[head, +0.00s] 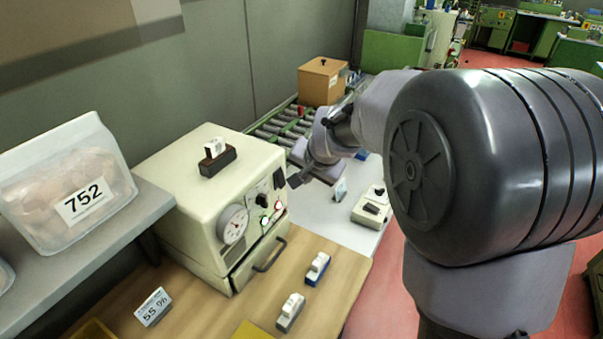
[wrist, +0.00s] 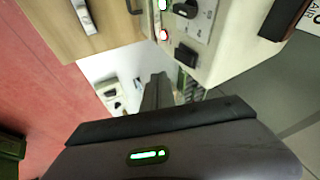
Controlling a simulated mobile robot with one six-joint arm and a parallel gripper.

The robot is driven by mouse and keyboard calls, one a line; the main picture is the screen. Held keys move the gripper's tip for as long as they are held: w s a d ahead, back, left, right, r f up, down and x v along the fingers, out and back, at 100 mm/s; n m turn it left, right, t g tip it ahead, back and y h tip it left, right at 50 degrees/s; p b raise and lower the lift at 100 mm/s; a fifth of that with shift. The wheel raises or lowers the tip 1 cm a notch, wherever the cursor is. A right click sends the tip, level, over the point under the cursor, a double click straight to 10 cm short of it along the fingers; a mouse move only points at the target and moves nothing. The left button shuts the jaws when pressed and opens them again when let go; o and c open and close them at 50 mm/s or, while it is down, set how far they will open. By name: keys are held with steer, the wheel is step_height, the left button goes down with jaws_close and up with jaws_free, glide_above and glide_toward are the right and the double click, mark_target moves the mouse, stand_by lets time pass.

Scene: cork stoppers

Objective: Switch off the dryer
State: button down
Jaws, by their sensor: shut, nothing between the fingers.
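The dryer (head: 190,170) is a cream box on the wooden bench at the left, with a round gauge (head: 233,224) and a drawer with a dark handle (head: 270,255) on its front. Its control panel shows a black knob (wrist: 186,9), a lit red lamp (wrist: 163,34), a lamp glowing whitish green (wrist: 162,5) and a black switch (wrist: 187,55). My gripper (head: 294,181) is shut and empty, just in front of the panel's right end, near the switch. In the wrist view its dark fingers (wrist: 157,88) appear apart from the switch; the exact gap is unclear.
A dark block with a white label (head: 217,158) sits on the dryer. A bag marked 752 (head: 75,190) stands on a grey shelf at left. Two small white-topped devices (head: 290,313) lie on the bench.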

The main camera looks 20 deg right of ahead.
mark_target(284, 180)
steer(key=w+a+f, duration=0.3)
steer(key=w+f, duration=0.2)
steer(key=w, duration=0.1)
steer(key=shift+f+b, duration=0.3)
steer(key=shift+b, duration=0.05)
steer(key=b, duration=0.4)
steer(key=shift+a+f+t, duration=0.1)
steer(key=shift+f+t, duration=0.1)
steer(key=shift+t, duration=0.1)
steer(key=shift+w+r+p, duration=0.15)
steer(key=shift+r+p, duration=0.5)
steer(key=shift+r, duration=0.3)
